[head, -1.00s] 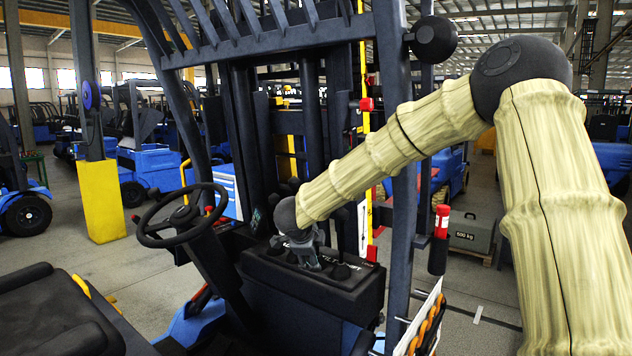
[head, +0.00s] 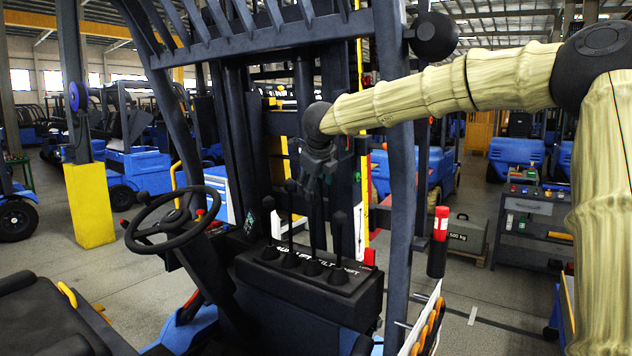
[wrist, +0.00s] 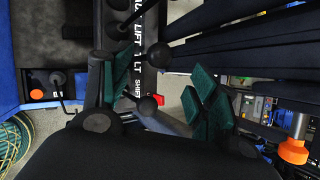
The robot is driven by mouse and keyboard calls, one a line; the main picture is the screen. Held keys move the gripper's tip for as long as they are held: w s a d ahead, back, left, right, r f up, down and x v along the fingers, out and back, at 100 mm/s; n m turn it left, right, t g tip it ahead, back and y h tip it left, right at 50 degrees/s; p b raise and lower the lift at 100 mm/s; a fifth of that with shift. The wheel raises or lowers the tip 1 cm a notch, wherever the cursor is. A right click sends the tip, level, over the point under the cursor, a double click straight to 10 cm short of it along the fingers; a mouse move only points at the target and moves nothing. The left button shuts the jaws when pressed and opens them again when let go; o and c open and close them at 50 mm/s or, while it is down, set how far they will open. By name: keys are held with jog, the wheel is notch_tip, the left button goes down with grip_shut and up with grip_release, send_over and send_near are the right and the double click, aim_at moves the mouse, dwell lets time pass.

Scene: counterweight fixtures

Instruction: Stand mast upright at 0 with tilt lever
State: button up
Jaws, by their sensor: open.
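My gripper (head: 318,192) is open and above the lever console (head: 330,290) in the head view. Its green-padded fingers stand apart in the wrist view (wrist: 160,92). Several black levers with round knobs rise from the console, labelled LIFT, TILT and SHIFT among others. A knob beside the TILT label (wrist: 158,56) shows in the wrist view; it seems to be the tilt lever. Another knob (wrist: 148,105) is near SHIFT. In the head view my gripper partly hides the tilt lever's top. The dark mast (head: 238,130) stands behind the console; its exact angle cannot be read.
A steering wheel (head: 178,218) and seat (head: 45,300) are left of the console. A dark frame post (head: 402,220) stands close on the right, with a red-capped cylinder (head: 438,240) beside it.

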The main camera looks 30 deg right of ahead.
jog(key=x, duration=0.7)
jog(key=shift+w+f, duration=0.1)
jog(key=shift+w, duration=0.05)
jog(key=c, duration=0.9)
jog(key=shift+o, duration=0.2)
dwell(0.3)
